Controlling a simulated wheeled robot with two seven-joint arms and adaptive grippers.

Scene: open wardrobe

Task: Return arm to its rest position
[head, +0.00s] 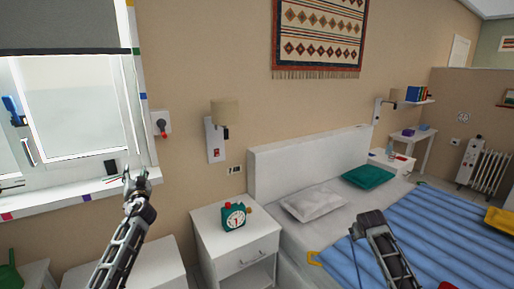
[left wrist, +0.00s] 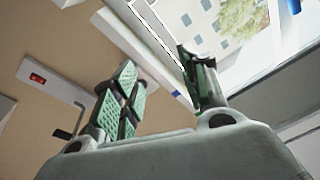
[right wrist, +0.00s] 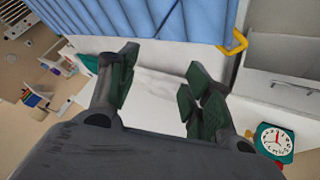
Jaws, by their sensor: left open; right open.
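My left gripper (head: 137,178) is raised in front of the window sill at the left of the head view. In the left wrist view its two green-padded fingers (left wrist: 158,78) stand apart with nothing between them. My right gripper (head: 370,222) is over the bed at the lower right of the head view, partly hidden by its own dark body. In the right wrist view its fingers (right wrist: 162,78) are apart and empty, with the bed's pale side behind them. Neither gripper touches anything that I can see.
A white nightstand (head: 236,243) with a green clock (head: 233,216) stands between my arms. The bed has a blue striped cover (head: 430,240) with a yellow piece (head: 313,257) at its edge. A wall lamp (head: 222,112) and the window (head: 80,110) are close to my left arm.

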